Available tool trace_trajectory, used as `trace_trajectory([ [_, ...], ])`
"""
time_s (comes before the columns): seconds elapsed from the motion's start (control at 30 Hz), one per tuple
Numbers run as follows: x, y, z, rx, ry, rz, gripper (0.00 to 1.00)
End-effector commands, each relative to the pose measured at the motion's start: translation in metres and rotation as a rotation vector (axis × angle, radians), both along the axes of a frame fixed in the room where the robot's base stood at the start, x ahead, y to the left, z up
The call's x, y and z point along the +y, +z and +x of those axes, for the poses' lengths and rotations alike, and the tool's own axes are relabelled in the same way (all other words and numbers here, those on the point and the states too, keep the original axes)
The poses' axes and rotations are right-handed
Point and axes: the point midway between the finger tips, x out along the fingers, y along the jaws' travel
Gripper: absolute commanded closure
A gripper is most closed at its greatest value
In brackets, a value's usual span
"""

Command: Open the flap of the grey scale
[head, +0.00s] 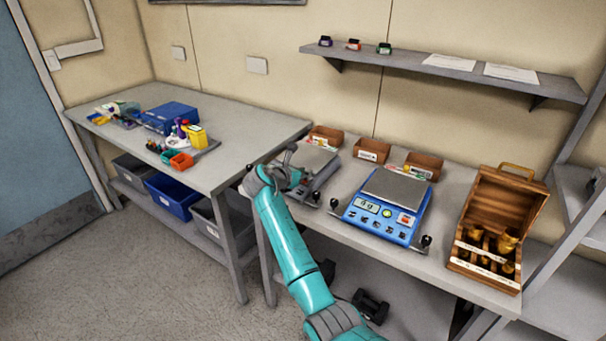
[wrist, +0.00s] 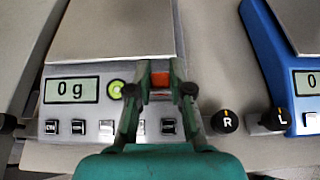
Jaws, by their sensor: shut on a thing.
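The grey scale (head: 312,160) stands on the right-hand bench, left of the blue scale, and is partly hidden by my arm in the head view. In the wrist view its body (wrist: 60,110) shows a display reading 0 g, a round green button and a row of small keys. My gripper (wrist: 160,78) reaches over the front panel, right of the green button. Its fingers are closed around a small part with red on it, the flap (wrist: 160,82). The fingers hide most of the flap, so I cannot tell how far it is raised. In the head view my gripper (head: 285,172) is at the scale's front.
The blue scale (head: 396,190) stands close on the right. Black knobs marked R (wrist: 225,121) and L (wrist: 275,118) stand between the scales. Brown bins (head: 372,150) line the wall; a wooden weight box (head: 500,215) is at the far right.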

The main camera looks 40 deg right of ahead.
Motion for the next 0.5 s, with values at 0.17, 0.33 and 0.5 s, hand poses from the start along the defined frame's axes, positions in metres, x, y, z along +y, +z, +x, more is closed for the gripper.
trace_trajectory([
  [0.17, -0.004, 0.004, 0.001, 0.026, -0.001, 0.079, 1.0],
  [0.33, -0.009, 0.008, 0.003, 0.07, -0.001, 0.202, 1.0],
  [0.5, -0.015, 0.012, 0.005, 0.125, -0.002, 0.351, 1.0],
])
